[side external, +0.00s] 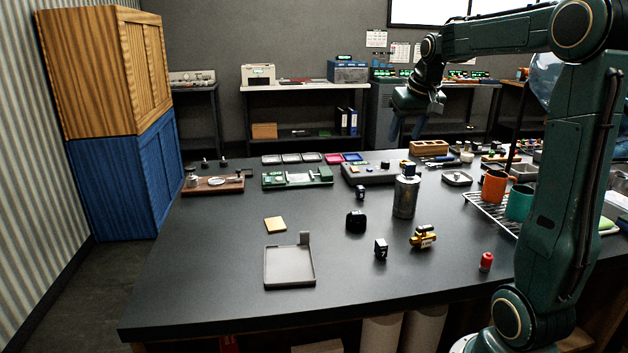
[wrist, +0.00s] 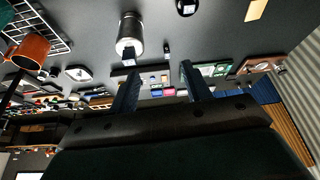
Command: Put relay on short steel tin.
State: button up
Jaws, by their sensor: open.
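A grey steel cylinder (side external: 405,198), which looks like the steel tin, stands upright right of the table's middle. A small dark block with a pale face (side external: 408,169) sits on its top; the wrist view shows this block (wrist: 128,56) and the tin (wrist: 130,32) too. Similar small black blocks stand on the table, one behind-left of the tin (side external: 360,191) and one in front (side external: 381,249). I cannot tell for certain which is the relay. My gripper (side external: 405,134) is open and empty, high above the table's back part; its fingers (wrist: 158,70) frame the wrist view.
A black rounded part (side external: 356,221), a yellow part (side external: 423,237) and a red-capped part (side external: 486,262) stand nearby. A grey tray (side external: 289,283) lies front left. A wire rack (side external: 480,206) with an orange mug (side external: 494,187) and a teal mug (side external: 520,203) is at right.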

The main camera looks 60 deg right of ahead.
jog(key=s+a+n+t+y, duration=0.1)
jog(key=s+a+n, duration=0.25)
jog(key=a, duration=1.35)
jog(key=s+a+f+n+t+y, duration=0.1)
jog(key=s+a+f+n, duration=0.3)
jog(key=s+a, duration=0.6)
notch_tip(320, 180, down, 2)
jog(key=shift+a+f+y, duration=0.1)
jog(key=shift+a+y, duration=0.3)
jog(key=shift+a, duration=0.5)
